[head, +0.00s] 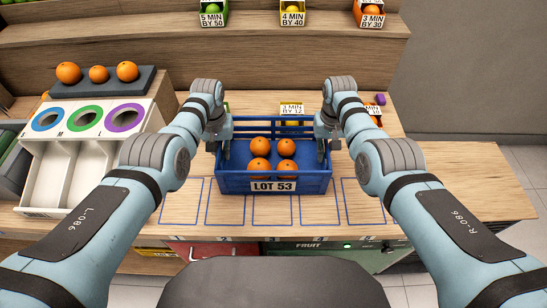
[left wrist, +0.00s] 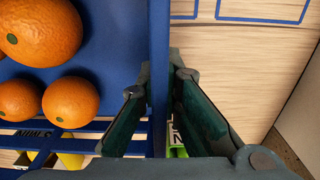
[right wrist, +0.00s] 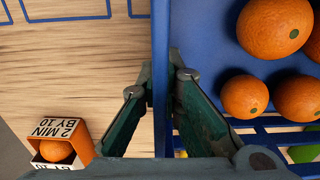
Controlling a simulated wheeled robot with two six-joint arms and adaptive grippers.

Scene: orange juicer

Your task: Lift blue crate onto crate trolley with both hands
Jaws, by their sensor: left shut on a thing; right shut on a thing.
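The blue crate (head: 271,183) has slatted walls, a "LOT 53" label on its front and several oranges (head: 285,147) inside. It is level, over the wooden counter in the middle of the head view; I cannot tell whether it touches the counter. My left gripper (head: 222,148) is shut on the crate's left wall, which runs between its fingers in the left wrist view (left wrist: 160,90). My right gripper (head: 327,147) is shut on the right wall, also between the fingers in the right wrist view (right wrist: 162,90). I do not see the crate trolley.
A sorter with coloured rings (head: 83,118) and a dark tray of oranges (head: 100,82) stand at the left. Small labelled boxes (head: 292,14) sit on the back shelf. Blue outlined squares (head: 272,209) mark the counter front. The counter's right part (head: 465,180) is clear.

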